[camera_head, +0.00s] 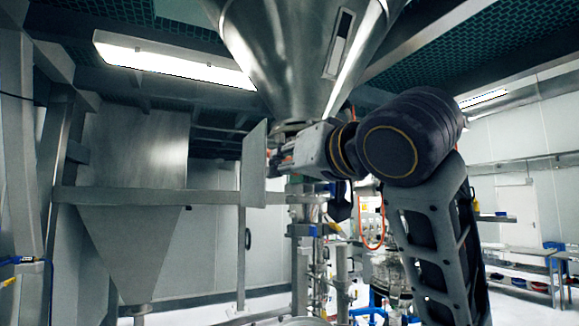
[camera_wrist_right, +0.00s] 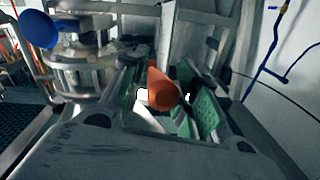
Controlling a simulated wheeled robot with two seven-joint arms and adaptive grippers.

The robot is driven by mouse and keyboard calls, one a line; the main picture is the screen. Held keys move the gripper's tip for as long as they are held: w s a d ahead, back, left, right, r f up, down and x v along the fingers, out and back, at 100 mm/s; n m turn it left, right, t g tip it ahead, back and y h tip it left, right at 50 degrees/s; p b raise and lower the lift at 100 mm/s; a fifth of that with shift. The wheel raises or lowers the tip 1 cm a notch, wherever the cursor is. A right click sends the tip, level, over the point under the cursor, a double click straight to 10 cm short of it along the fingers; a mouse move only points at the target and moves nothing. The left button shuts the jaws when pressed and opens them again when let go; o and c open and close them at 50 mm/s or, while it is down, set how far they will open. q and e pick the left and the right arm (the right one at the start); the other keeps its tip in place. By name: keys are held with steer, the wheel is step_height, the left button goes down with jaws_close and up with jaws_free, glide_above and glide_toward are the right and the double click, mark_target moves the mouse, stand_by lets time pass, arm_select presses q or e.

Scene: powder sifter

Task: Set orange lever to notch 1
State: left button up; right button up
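The orange lever (camera_wrist_right: 162,88) shows in the right wrist view as a rounded orange handle, end towards the camera. It lies between the two green-padded fingers of my right gripper (camera_wrist_right: 165,98). The fingers look spread, with some space on either side of the lever. In the head view my right gripper (camera_head: 277,158) reaches left just under the steel hopper's outlet, and a small bit of orange shows at its tips. The notches of the lever cannot be made out. My left gripper is in neither view.
A large steel hopper (camera_head: 290,50) hangs above my right wrist. A flat metal plate (camera_head: 253,165) stands left of the fingertips. A blue round part (camera_wrist_right: 38,29) and steel pipework are at the left of the wrist view. A steel frame stands at left.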

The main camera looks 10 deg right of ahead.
jaws_close()
steer(key=shift+f, duration=0.1)
step_height(320, 180, down, 5)
steer(key=w+a+t+y+b, duration=0.1)
steer(key=w+t+b, duration=0.1)
steer(key=b, duration=0.6)
steer(key=shift+w+f+t, duration=0.2)
steer(key=shift+w+t, duration=0.1)
steer(key=shift+w, duration=0.1)
stand_by(0.4)
steer(key=shift+o, duration=2.2)
jaws_free()
steer(key=shift+s, duration=0.15)
